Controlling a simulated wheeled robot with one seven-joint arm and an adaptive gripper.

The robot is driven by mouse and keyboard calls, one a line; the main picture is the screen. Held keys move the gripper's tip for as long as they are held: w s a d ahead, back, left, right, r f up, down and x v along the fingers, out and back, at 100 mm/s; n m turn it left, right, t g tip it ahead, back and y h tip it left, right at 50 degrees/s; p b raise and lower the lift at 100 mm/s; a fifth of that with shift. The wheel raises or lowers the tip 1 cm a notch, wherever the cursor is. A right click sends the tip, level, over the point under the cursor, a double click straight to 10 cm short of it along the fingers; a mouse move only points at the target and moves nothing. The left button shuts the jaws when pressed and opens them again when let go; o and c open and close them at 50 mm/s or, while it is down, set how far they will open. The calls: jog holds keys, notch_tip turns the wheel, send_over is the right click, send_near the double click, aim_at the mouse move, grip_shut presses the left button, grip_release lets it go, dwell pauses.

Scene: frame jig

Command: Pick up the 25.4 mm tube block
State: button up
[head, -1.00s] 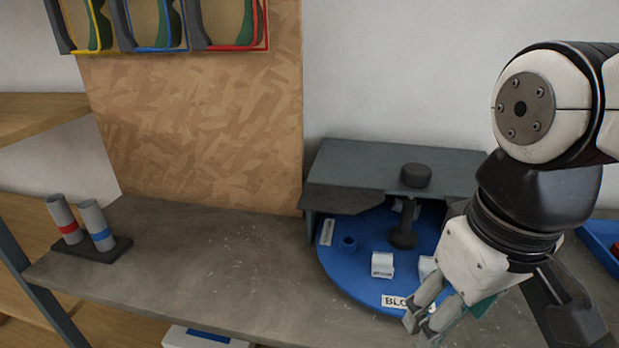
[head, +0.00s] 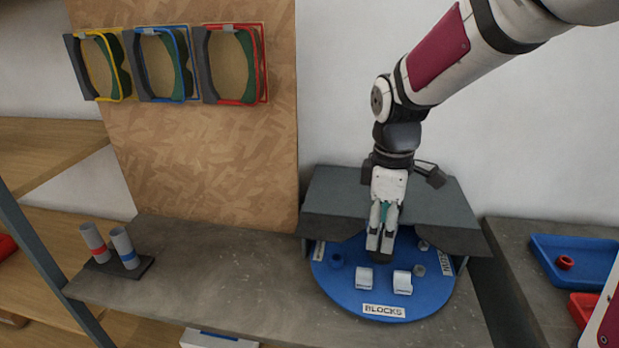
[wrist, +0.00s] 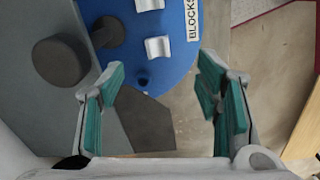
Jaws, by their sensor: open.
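Two white blocks with hollowed tops, a left one (head: 365,278) and a right one (head: 402,282), sit on the blue round turntable (head: 340,297) in the head view. I cannot read a size on either, so I cannot tell which is the 25.4 mm one. In the wrist view, one white block (wrist: 157,47) shows fully and another (wrist: 150,4) is cut by the top edge. My gripper (head: 380,246) points down over the back of the turntable, behind the blocks. In the wrist view my gripper (wrist: 161,72) is open with nothing between its teal pads.
Two grey tubes (head: 110,245) stand at left. A blue tray (head: 575,265) is at right.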

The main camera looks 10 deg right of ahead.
jog(key=w+n+p, duration=0.1)
jog(key=n, duration=0.1)
send_over(369, 279)
notch_tip(369, 279, down, 9)
jog(key=shift+w+d+f, duration=0.1)
jog(key=shift+w+d, duration=0.05)
jog(key=f, duration=0.4)
jog(key=shift+s+f+p, duration=0.15)
jog(key=shift+s+p, duration=0.05)
jog(key=shift+p, duration=0.2)
jog(key=shift+f, duration=0.65)
jog(key=shift+c, duration=0.6)
jog(key=c, duration=1.1)
